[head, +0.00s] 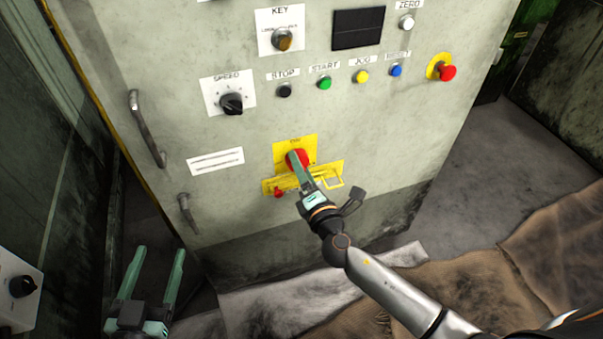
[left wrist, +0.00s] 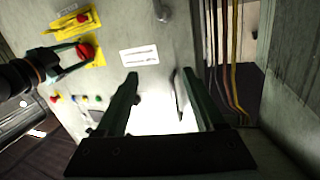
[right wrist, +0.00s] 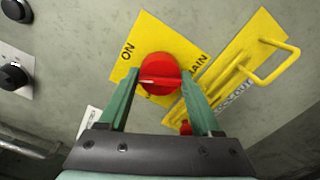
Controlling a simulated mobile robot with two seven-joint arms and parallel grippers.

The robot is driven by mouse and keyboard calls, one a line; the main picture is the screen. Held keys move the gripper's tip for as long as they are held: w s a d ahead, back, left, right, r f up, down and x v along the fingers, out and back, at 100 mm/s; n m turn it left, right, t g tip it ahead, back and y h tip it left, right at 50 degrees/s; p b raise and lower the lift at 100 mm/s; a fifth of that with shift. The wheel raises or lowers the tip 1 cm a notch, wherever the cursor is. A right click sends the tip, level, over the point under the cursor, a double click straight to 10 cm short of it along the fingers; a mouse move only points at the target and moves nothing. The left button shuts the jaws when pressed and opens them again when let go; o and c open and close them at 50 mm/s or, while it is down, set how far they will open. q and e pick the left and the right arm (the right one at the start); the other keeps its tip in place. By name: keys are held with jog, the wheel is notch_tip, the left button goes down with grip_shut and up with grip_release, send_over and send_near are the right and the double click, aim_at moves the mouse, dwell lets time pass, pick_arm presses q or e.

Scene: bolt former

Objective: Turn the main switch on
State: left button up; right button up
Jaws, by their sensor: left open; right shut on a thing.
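The main switch is a red round knob (right wrist: 160,72) on a yellow plate (right wrist: 125,66) on the grey cabinet front. In the right wrist view the plate reads ON, and the word beside it is partly hidden. A lighter ridge runs across the knob, close to level in that view. My right gripper (head: 301,163) is shut on the knob, one finger on each side. The knob also shows in the left wrist view (left wrist: 84,51). My left gripper (head: 160,250) is open and empty, low at the left in the head view, away from the switch.
A yellow lockout hasp (head: 328,176) with a small red piece (head: 279,193) sits just below the switch. Above are a row of buttons, the black speed knob (head: 232,103), the key switch (head: 282,40) and a red emergency button (head: 446,72). Handles (head: 146,128) stick out at the left.

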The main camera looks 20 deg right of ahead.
pick_arm(q)
jog(key=s+r+m+t+h+b, duration=0.1)
jog(key=s+r+m+t+h, duration=0.1)
jog(key=r, duration=0.6)
jog(key=s+d+r+m+t+h+b, duration=0.1)
jog(key=r+m+t+h, duration=0.2)
jog(key=r, duration=0.6)
jog(key=shift+s+d+t+h+b, duration=0.2)
jog(key=shift+s+t+h+b, duration=0.2)
jog(key=shift+h, duration=0.5)
pick_arm(e)
jog(key=shift+m, duration=2.8)
jog(key=o, duration=1.4)
jog(key=shift+c, duration=0.2)
pick_arm(q)
jog(key=shift+s+d+r+m+h+b, duration=0.15)
jog(key=shift+s+r+m+h+b, duration=0.2)
jog(key=shift+s+r+m+h, duration=0.6)
jog(key=shift+s+d+r+m+h+b, duration=0.1)
jog(key=shift+s+r+m+h+b, duration=0.2)
jog(key=shift+s+r+m+h, duration=0.6)
pick_arm(e)
jog(key=s, duration=1.2)
jog(key=shift+s+d, duration=0.2)
jog(key=shift+s, duration=0.05)
